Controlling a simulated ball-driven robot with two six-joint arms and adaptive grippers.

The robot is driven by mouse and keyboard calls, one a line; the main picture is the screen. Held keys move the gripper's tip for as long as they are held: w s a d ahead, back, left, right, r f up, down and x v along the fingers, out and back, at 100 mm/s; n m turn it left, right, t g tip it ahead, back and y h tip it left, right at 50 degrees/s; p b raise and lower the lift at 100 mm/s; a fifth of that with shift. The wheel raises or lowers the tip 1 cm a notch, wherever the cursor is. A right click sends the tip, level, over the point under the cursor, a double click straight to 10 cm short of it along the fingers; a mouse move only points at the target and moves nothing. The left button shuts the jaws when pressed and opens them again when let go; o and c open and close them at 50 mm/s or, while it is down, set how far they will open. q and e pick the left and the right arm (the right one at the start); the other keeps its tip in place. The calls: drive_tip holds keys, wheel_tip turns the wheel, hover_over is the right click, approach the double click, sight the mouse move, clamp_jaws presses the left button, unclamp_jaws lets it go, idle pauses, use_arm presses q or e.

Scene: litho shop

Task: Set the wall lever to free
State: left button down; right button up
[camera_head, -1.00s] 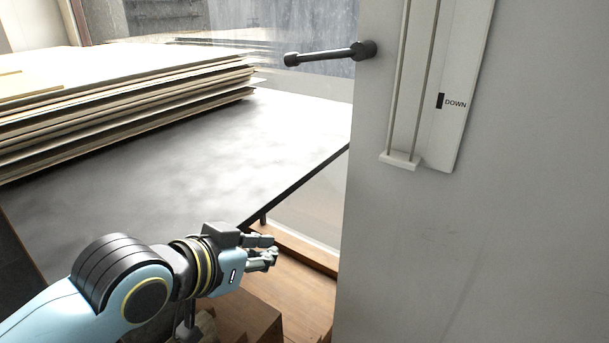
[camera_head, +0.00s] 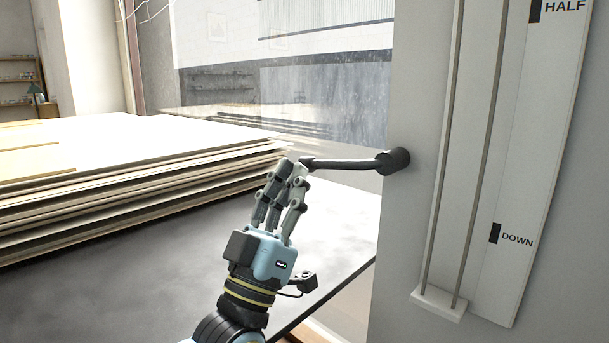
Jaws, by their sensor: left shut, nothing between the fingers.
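The wall lever (camera_head: 345,164) is a dark bar on a round pivot at the left edge of the grey wall panel. It points left and lies about level. My left gripper (camera_head: 292,170) is raised at the lever's free end, with its fingers pointing up and shut on nothing. The fingertips overlap the lever's tip in the picture; I cannot tell whether they touch it. No "free" marking shows near the lever. My right gripper is out of view.
A white board (camera_head: 535,150) with two rods and the marks HALF and DOWN hangs right of the lever. Stacked sheets (camera_head: 120,180) lie on the dark table (camera_head: 150,285) at the left. A glass pane stands behind the lever.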

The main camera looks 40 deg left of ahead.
sight(352, 161)
use_arm(q)
drive_tip(key=d+p+x, duration=0.1)
drive_tip(key=p+x, duration=0.2)
drive_tip(key=x, duration=0.5)
drive_tip(key=f+b, duration=0.1)
drive_tip(key=f, duration=0.1)
drive_tip(key=f+b, duration=0.1)
drive_tip(key=b, duration=0.1)
drive_tip(key=w+f+b, duration=0.1)
drive_tip(key=f+b, duration=0.1)
drive_tip(key=shift+f, duration=0.3)
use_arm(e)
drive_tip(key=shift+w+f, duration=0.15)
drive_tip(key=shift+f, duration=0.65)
use_arm(q)
drive_tip(key=shift+r, duration=0.1)
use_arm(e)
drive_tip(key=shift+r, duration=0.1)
